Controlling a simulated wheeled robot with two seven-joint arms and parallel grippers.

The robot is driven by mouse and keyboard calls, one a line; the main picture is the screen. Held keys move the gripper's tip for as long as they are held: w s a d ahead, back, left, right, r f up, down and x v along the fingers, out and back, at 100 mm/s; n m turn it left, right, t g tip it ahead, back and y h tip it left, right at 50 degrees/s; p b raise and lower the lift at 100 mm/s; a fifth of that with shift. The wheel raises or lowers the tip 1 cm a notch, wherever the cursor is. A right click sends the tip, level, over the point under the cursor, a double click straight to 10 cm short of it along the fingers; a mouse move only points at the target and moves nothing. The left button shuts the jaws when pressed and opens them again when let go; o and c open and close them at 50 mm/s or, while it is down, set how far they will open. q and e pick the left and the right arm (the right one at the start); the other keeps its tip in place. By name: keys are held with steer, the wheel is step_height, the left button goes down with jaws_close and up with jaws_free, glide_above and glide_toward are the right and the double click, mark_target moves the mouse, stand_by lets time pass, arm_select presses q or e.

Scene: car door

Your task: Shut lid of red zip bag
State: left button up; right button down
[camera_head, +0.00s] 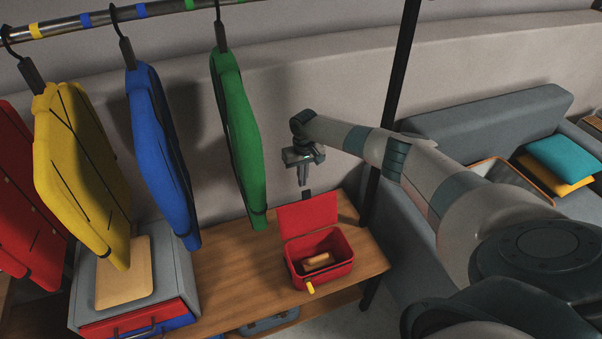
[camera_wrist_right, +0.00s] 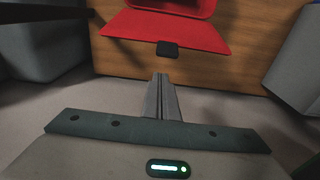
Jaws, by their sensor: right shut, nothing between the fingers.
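The red zip bag (camera_head: 324,268) sits on the wooden bench, with a tan block (camera_head: 317,261) inside and a yellow tab at its front. Its lid (camera_head: 308,216) stands up open at the back. In the right wrist view the red lid (camera_wrist_right: 180,33) shows near the top, with a dark tab (camera_wrist_right: 167,49) at its edge. My right gripper (camera_head: 303,183) is shut and empty, above and behind the lid, apart from it. Its shut fingers (camera_wrist_right: 160,78) point toward the dark tab in the wrist view. My left gripper is not in view.
Red, yellow (camera_head: 80,165), blue (camera_head: 160,150) and green (camera_head: 238,135) garments hang from a rail left of the bag. A grey box (camera_head: 180,265) with drawers stands on the left of the bench (camera_head: 235,262). A dark post (camera_head: 392,120) rises right of the bag, before a grey sofa (camera_head: 480,125).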

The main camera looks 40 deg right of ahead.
steer(key=shift+s+a+r+p, duration=0.15)
steer(key=shift+s+p, duration=0.2)
steer(key=shift+s, duration=0.25)
steer(key=shift+s+a+r+p, duration=0.15)
steer(key=shift+s+p, duration=0.2)
steer(key=shift+s, duration=0.25)
